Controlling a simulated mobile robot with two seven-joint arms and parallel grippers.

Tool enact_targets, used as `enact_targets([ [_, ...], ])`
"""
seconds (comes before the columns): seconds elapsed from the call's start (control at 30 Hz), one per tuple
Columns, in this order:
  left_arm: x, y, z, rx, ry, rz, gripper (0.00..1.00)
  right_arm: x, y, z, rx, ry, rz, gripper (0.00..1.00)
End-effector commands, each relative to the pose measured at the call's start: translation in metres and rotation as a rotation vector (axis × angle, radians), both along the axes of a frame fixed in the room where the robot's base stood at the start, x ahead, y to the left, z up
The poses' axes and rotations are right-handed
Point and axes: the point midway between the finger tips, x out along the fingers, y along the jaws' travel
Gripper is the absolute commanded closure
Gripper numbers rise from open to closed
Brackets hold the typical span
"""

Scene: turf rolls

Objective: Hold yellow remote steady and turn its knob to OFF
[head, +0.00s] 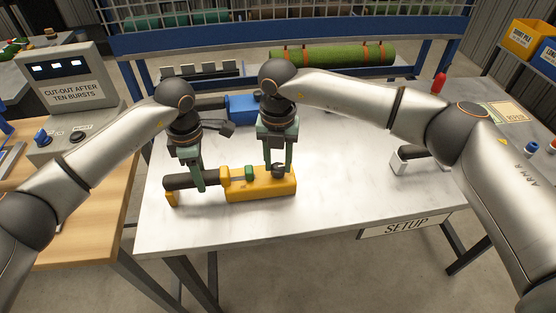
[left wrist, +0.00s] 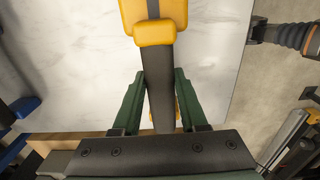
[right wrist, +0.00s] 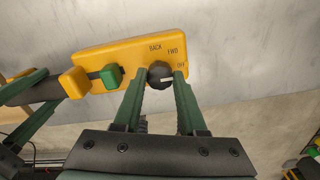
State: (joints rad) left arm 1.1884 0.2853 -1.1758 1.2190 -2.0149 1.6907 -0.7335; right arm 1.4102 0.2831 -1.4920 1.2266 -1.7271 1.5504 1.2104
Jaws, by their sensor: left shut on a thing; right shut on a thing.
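The yellow remote (head: 262,187) lies on the white table, its black grip (head: 208,181) pointing left. My left gripper (head: 191,183) is shut around the black grip; its two green fingers flank the grip (left wrist: 158,85) in the left wrist view. A dark round knob (right wrist: 159,75) with a white pointer mark sits near the remote's right end. My right gripper (right wrist: 160,82) has its fingers on either side of the knob and is shut on it. The pointer mark lies roughly sideways, towards the right in this view.
A green block (right wrist: 112,76) sits on the remote, left of the knob. A blue tool (head: 243,106) lies behind, near my grippers. A green turf roll (head: 335,55) rests at the back. A grey control box (head: 68,85) stands at left. The table's front middle is clear.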

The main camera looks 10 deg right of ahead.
Motion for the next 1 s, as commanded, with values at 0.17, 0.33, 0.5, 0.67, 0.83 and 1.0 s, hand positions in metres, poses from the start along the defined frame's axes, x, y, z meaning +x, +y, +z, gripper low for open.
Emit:
enact_targets([
  [0.17, -0.003, 0.0, -0.006, 0.004, 0.011, 0.0, 1.0, 0.001, 0.0, 0.001, 0.001, -0.003, -0.004, 1.0],
  [0.33, -0.003, 0.0, -0.006, 0.004, 0.011, 0.0, 1.0, 0.001, 0.0, 0.001, 0.001, -0.003, -0.003, 0.52],
  [0.5, -0.003, 0.0, -0.006, 0.004, 0.011, 0.0, 1.0, 0.001, 0.0, 0.0, 0.0, -0.002, -0.002, 0.33],
  [0.67, -0.003, 0.0, -0.006, 0.004, 0.011, 0.0, 1.0, 0.0, 0.0, 0.0, 0.001, -0.001, -0.001, 0.29],
  [0.83, -0.003, 0.0, -0.006, 0.004, 0.011, 0.0, 1.0, 0.001, 0.0, 0.002, 0.001, -0.001, -0.001, 0.29],
  [1.0, -0.003, 0.0, -0.006, 0.004, 0.011, 0.0, 1.0, 0.001, 0.0, 0.024, 0.002, -0.004, 0.0, 0.29],
])
